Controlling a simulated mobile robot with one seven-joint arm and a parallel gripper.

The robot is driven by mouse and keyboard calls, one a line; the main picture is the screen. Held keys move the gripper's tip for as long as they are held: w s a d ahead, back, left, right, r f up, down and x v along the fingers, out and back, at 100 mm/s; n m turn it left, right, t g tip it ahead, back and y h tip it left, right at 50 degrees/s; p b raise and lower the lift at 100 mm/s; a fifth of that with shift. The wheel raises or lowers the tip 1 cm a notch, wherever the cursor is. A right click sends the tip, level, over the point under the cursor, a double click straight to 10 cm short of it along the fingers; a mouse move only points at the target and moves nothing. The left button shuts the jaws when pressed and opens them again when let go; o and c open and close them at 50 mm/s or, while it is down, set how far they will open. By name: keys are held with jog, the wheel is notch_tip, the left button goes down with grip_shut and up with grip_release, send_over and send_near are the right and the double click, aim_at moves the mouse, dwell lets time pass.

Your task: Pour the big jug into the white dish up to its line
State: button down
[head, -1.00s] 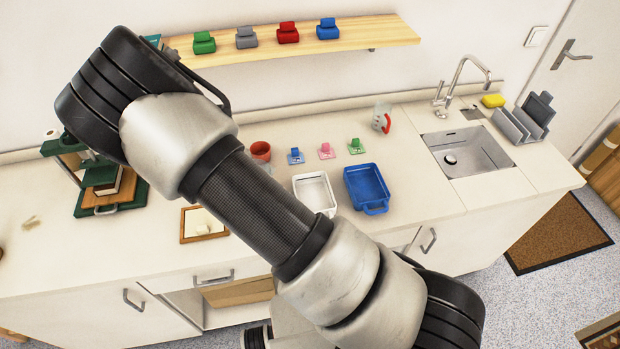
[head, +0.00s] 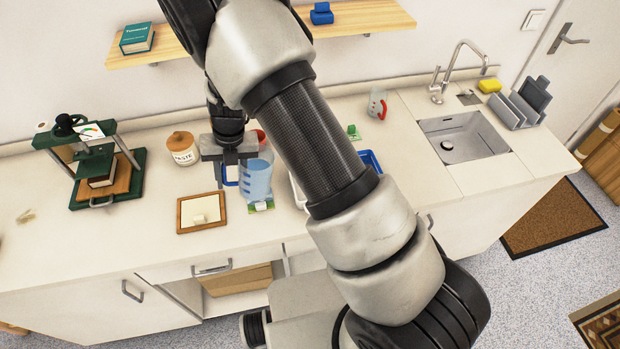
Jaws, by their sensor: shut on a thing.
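The big jug (head: 257,181) is translucent blue and looks upright at the middle of the counter. My gripper (head: 229,176) points down at its left and is shut on its blue handle. I cannot tell whether the jug's base touches the counter. The white dish (head: 296,191) is just right of the jug; only a sliver of its left side shows, and my arm hides the rest. Its line and contents are not visible.
A blue tray (head: 371,160) is mostly hidden behind my arm. A framed board (head: 201,212) lies left of the jug, with a paste jar (head: 183,149) behind it. A green press (head: 95,165) stands further left. A red-handled clear jug (head: 377,103) stands near the sink (head: 465,145).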

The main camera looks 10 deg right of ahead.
aim_at(242, 167)
jog(key=shift+w+d+r+y, duration=0.1)
jog(key=shift+d+r+y, duration=0.15)
jog(key=shift+r+y, duration=0.05)
jog(key=shift+d+r+y, duration=0.35)
jog(key=shift+r+y, duration=0.25)
jog(key=shift+y, duration=0.2)
jog(key=shift+d+r+y, duration=0.45)
jog(key=shift+d+y, duration=0.1)
jog(key=shift+y, duration=0.2)
jog(key=shift+d+r+y, duration=0.4)
jog(key=shift+d+y, duration=0.15)
jog(key=shift+y, duration=0.2)
jog(key=shift+d+r+y, duration=0.1)
jog(key=shift+d+y, duration=0.05)
jog(key=shift+y, duration=0.15)
jog(key=shift+d+r+y, duration=0.35)
jog(key=shift+d+y, duration=0.1)
jog(key=shift+y, duration=0.65)
jog(key=shift+d+y+b, duration=0.15)
jog(key=shift+y+b, duration=0.25)
jog(key=shift+b, duration=0.25)
jog(key=shift+d+f+y+b, duration=0.45)
jog(key=shift+y+b, duration=0.35)
jog(key=shift+b, duration=1.3)
